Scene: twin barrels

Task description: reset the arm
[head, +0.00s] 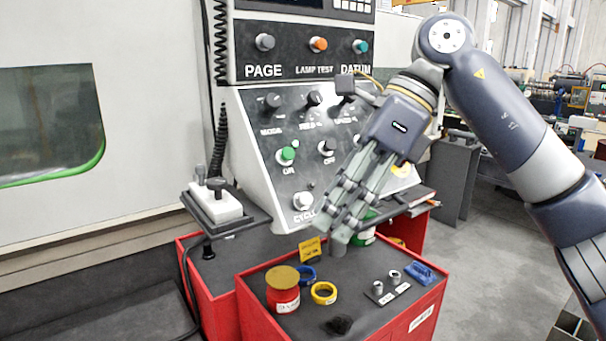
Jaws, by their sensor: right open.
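My right arm comes in from the right, and its gripper (337,226) points down and to the left. Its fingers are open, with nothing seen between them. The gripper is in front of the control panel (250,130), with its fingertips over the back of the red cart (262,325). The fingers hide part of the panel and part of a green can (364,238). A red can (283,297) with a gold top stands upright at the cart's left, apart from the gripper. My left gripper is not in view.
The cart top also holds a blue ring (306,273), a yellow ring (323,299), a yellow sign (310,249), small metal parts on a plate (388,293), a blue item (419,273) and a black lump (340,324). Open floor (490,260) lies at right.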

